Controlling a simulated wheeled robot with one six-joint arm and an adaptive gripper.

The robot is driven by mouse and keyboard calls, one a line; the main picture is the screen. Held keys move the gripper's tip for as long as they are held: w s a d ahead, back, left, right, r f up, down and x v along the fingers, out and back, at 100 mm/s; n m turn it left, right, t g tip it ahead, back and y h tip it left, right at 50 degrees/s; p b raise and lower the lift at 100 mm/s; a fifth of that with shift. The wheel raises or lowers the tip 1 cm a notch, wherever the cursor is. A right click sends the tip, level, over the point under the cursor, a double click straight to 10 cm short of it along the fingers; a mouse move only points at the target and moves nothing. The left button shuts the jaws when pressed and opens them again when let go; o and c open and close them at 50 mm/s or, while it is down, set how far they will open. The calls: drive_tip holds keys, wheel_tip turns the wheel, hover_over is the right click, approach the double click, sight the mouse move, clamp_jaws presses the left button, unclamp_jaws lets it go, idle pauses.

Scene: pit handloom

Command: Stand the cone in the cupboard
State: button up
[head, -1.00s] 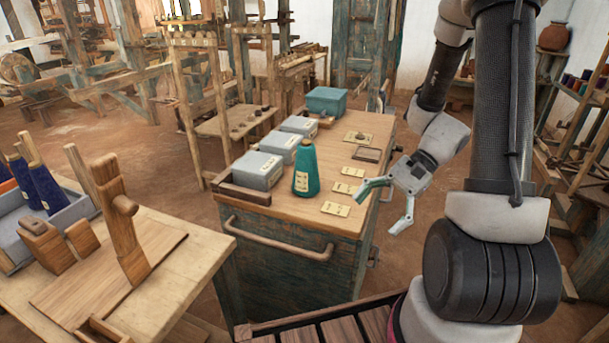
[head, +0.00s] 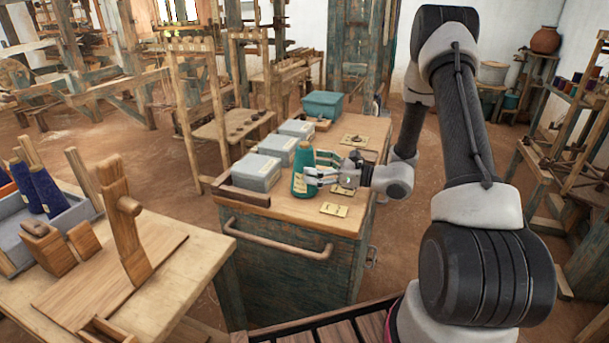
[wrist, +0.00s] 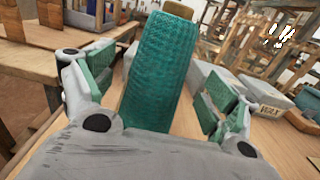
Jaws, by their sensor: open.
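The teal cone (head: 305,168) stands upright on the wooden top of the green cabinet (head: 285,255), near its front. In the wrist view the cone (wrist: 155,75) rises between the two fingers, with its tan tip at the top edge. My gripper (head: 318,172) is open and level, reaching in from the right with its fingers at the cone's sides. In the wrist view my gripper (wrist: 155,95) shows a gap between the right finger and the cone. No open cupboard interior is visible.
Grey boxes (head: 256,171) stand left of and behind the cone. A teal box (head: 323,104) is at the back. Yellow cards (head: 334,210) lie at the right. A wooden table (head: 190,245) with blue cones (head: 46,188) is at the left.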

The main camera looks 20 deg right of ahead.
sight(305, 163)
drive_tip(key=x, duration=0.3)
drive_tip(key=shift+w+a, duration=0.1)
drive_tip(key=shift+a, duration=0.1)
drive_tip(key=shift+c, duration=0.3)
drive_tip(key=c, duration=1.3)
drive_tip(key=shift+r, duration=0.15)
